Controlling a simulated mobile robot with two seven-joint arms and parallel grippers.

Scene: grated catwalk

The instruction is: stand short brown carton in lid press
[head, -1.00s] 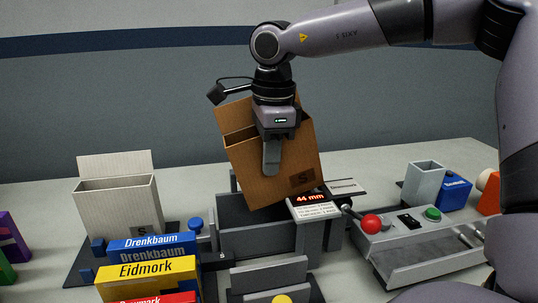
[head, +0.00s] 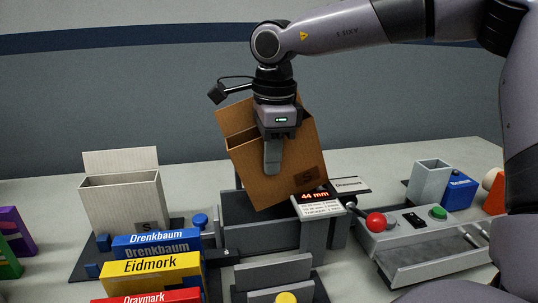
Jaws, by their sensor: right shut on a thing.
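The short brown carton (head: 290,185) hangs tilted in the head view, its open top up and a dark "S" label low on its front. My right gripper (head: 273,155) comes from above and is shut on the carton's front wall, one finger showing outside it. The carton's lower edge is just above a grey open-topped holder (head: 260,235), likely the lid press, with a "44 mm" display (head: 313,197) at its right. The carton hides part of this holder, and I cannot tell whether they touch. My left gripper is not in view.
A pale open carton (head: 120,205) stands in a dark holder at left. Blue, yellow and red boxes (head: 150,265) stand in front. A red-knobbed lever (head: 375,222) and a grey console with a green button (head: 438,212) are at right. A smaller grey holder (head: 275,272) is in front.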

